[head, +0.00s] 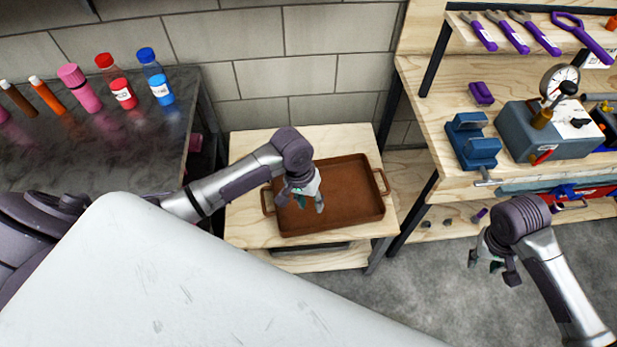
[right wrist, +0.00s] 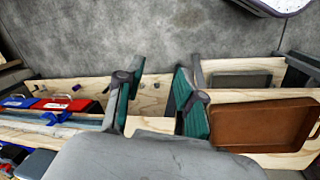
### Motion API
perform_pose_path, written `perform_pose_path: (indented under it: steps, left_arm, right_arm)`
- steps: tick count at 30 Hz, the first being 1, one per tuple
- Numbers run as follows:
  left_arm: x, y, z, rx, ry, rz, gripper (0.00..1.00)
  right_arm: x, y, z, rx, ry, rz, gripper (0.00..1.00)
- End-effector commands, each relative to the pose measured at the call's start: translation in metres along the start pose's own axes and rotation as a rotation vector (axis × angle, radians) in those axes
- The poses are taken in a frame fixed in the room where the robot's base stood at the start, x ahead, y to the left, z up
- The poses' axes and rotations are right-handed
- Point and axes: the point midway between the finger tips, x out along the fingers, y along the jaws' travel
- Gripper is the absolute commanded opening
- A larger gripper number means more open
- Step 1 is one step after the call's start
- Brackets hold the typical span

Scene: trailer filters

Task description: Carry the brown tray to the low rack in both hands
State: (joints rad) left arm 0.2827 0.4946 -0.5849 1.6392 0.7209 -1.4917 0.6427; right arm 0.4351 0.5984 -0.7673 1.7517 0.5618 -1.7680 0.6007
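The brown tray (head: 345,190) lies flat on a low wooden rack (head: 258,236), with a loop handle at its left and right ends. My left gripper (head: 310,200) hangs over the left half of the tray; the gap between its fingers is hard to judge, and I cannot tell whether it touches the tray. My right gripper (head: 494,262) is well to the right of the tray, in front of the shelf unit. In the right wrist view the right gripper (right wrist: 157,105) is open and empty, and the tray (right wrist: 262,125) shows to its right.
A dark bench (head: 90,150) with several bottles stands left of the rack. A wooden shelf unit (head: 450,150) with a blue vise (head: 472,140), a gauge box (head: 548,135) and purple-handled tools stands on the right. A pale surface (head: 180,280) fills the lower left. Grey floor (head: 430,280) is clear.

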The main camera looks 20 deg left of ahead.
Motion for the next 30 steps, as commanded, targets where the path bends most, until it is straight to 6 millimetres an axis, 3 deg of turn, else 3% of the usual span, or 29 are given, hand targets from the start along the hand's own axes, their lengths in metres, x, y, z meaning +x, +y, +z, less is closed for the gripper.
perform_pose_path:
  steps: [6, 12, 30]
  left_arm:
    - [0.000, 0.000, 0.000, 0.000, 0.000, 0.000, 0.38]
    - [0.000, 0.000, 0.000, 0.000, 0.000, 0.000, 0.38]
    - [-0.009, 0.001, 0.000, 0.000, 0.000, 0.000, 0.38]
  right_arm:
    - [-0.047, -0.003, -0.004, -0.008, 0.006, -0.002, 0.38]
    - [-0.070, -0.004, -0.005, -0.011, 0.004, -0.001, 0.38]
    - [-0.084, -0.002, -0.005, -0.011, 0.002, 0.000, 0.38]
